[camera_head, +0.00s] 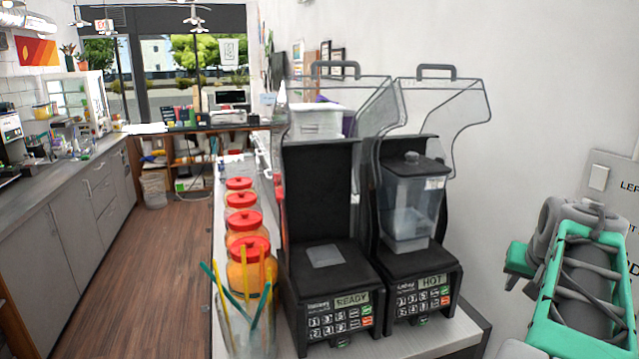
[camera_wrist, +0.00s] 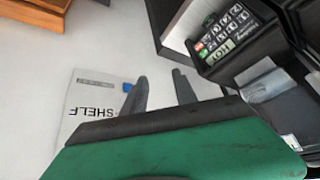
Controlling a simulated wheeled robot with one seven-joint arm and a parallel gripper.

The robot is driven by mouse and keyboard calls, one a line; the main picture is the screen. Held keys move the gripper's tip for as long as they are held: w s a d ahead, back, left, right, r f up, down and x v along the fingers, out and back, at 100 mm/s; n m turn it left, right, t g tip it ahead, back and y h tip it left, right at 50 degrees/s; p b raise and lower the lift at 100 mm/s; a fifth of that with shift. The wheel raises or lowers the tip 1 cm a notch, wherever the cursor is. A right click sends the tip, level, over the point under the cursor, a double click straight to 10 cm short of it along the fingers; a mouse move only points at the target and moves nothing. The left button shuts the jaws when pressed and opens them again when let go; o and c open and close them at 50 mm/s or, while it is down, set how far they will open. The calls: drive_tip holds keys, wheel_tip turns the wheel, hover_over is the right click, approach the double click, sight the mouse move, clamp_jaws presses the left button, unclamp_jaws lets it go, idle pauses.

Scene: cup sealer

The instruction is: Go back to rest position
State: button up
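My gripper shows in the wrist view (camera_wrist: 160,92), with two dark fingers standing apart and nothing between them. In the head view only my green and grey arm (camera_head: 590,280) shows at the right, close to the white wall; the fingers are out of that view. The right machine (camera_head: 425,270), its display reading HOT, holds a clear lidded container (camera_head: 412,205) under its raised clear cover. The left machine (camera_head: 325,280) reads READY and its place is empty. Part of a machine keypad (camera_wrist: 225,30) shows at the upper right of the wrist view.
Several orange jars with red lids (camera_head: 247,262) line the counter left of the machines, with a cup of colored straws (camera_head: 240,325) in front. A wall sign reading SHELF (camera_wrist: 85,105) is near my fingers. The wooden floor (camera_head: 170,260) at left is clear.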

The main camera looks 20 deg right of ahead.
drive_tip(key=s+a+f+n+g+y+b, duration=0.1)
drive_tip(key=s+a+f+n, duration=0.1)
drive_tip(key=a+f, duration=0.6)
drive_tip(key=s+a+f+n+y+b, duration=0.1)
drive_tip(key=a+f, duration=0.3)
drive_tip(key=a, duration=0.8)
drive_tip(key=s+a+f+n+g+y, duration=0.1)
drive_tip(key=s+a+f+n, duration=0.1)
drive_tip(key=a+f, duration=0.65)
drive_tip(key=w+a+r+n+t, duration=0.1)
drive_tip(key=a+r+n, duration=0.1)
drive_tip(key=a, duration=0.4)
drive_tip(key=w+a+r+n+y+b, duration=0.1)
drive_tip(key=a+r+n, duration=0.1)
drive_tip(key=a, duration=0.5)
drive_tip(key=shift+w+r+t, duration=0.35)
drive_tip(key=shift+r+t, duration=0.05)
drive_tip(key=shift+r, duration=0.25)
